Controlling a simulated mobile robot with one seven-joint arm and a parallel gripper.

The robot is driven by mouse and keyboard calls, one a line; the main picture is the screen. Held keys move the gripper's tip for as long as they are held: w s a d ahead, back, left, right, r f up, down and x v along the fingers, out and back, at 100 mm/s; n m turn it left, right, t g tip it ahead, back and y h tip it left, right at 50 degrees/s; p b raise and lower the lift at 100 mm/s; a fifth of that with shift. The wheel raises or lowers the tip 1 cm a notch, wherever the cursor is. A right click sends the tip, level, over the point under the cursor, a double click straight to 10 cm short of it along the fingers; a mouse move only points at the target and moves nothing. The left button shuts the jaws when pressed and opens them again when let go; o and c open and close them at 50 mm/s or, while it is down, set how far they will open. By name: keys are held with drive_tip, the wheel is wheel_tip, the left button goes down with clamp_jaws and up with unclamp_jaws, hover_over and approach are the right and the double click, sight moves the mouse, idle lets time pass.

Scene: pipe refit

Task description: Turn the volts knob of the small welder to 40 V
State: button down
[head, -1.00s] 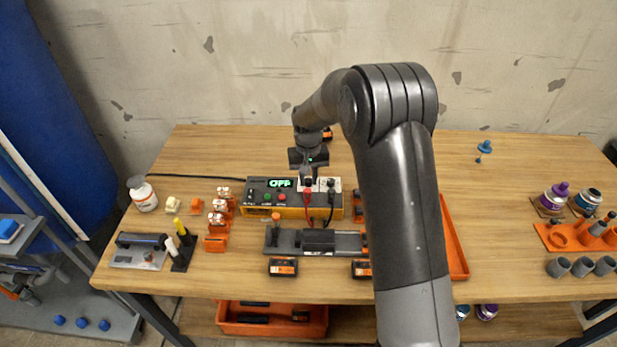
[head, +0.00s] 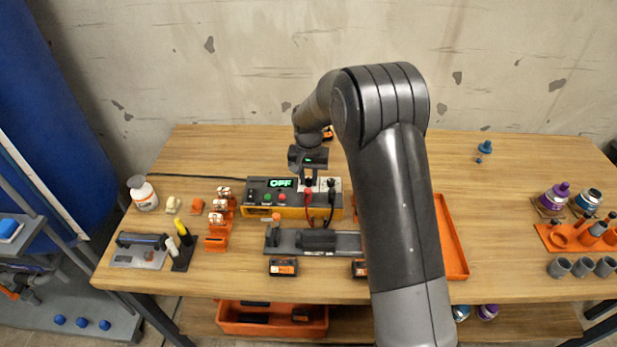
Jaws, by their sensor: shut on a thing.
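The small welder (head: 262,211) is a yellow and dark box on the workbench, with a green display (head: 281,183) reading OFF. It has small coloured buttons on its top and a white panel (head: 322,184) at its right end. Red and black leads hang from that end. My gripper (head: 309,181) points down at the white panel, with its fingers shut on what appears to be the volts knob. The fingers and wrist hide the knob, so its pointer and setting cannot be read.
A grey fixture (head: 287,242) with a dark block lies in front of the welder. Orange holders with copper fittings (head: 215,219) stand at its left. An orange tray (head: 452,240) lies partly behind my arm. The bench behind the welder is mostly clear.

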sight(309, 180)
drive_tip(key=c, duration=1.2)
unclamp_jaws()
drive_tip(key=shift+c, duration=0.2)
wheel_tip(309, 180, up, 11)
drive_tip(key=shift+f, duration=0.1)
